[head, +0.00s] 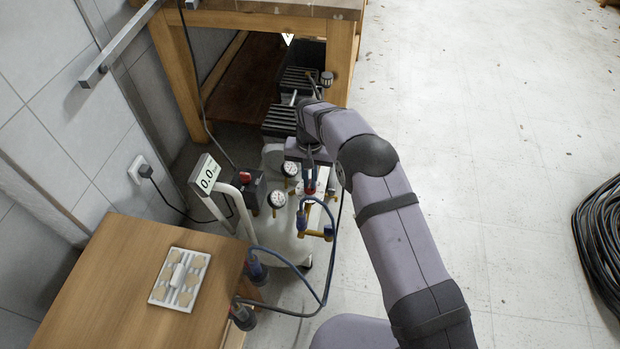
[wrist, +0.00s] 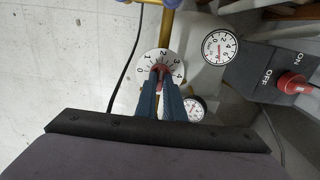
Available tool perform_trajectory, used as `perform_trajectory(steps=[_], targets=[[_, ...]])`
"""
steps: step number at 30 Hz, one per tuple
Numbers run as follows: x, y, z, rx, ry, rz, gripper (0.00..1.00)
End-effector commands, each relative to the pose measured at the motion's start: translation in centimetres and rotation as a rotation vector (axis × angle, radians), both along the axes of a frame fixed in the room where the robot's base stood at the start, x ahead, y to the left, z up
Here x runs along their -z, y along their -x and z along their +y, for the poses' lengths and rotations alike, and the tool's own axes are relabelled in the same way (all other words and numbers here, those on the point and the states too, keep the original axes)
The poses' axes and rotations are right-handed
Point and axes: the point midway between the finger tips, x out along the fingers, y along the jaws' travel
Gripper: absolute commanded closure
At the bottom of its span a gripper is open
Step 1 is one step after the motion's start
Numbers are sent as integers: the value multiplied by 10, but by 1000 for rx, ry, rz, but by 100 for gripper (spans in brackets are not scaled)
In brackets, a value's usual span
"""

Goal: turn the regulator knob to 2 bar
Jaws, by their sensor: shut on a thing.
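The regulator knob (wrist: 160,69) is red and sits in the middle of a white dial marked 0 to 4. The blue fingers of my gripper (wrist: 160,76) are shut on it and cover the lower part of the dial. Which mark the knob points to is too small to tell. In the head view my gripper (head: 309,182) reaches down onto the red knob in front of the compressor.
Two round gauges, one upper (wrist: 219,47) and one lower (wrist: 194,109), flank the dial. A switch box (wrist: 288,75) with a red button and ON/OFF marks is close by. Blue hoses (head: 285,262) loop towards a wooden table (head: 120,290). A black coiled hose (head: 602,235) lies far right.

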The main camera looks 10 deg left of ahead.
Motion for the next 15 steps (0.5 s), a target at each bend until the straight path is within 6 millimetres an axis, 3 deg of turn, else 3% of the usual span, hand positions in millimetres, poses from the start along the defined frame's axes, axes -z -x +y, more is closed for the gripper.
perform_trajectory(steps=[5,8,9,15], targets=[[-1,0,0,1,-1,0,100],[-1,0,0,2,-1,-1,75],[-1,0,0,2,-1,-1,73],[0,0,0,2,0,0,73]])
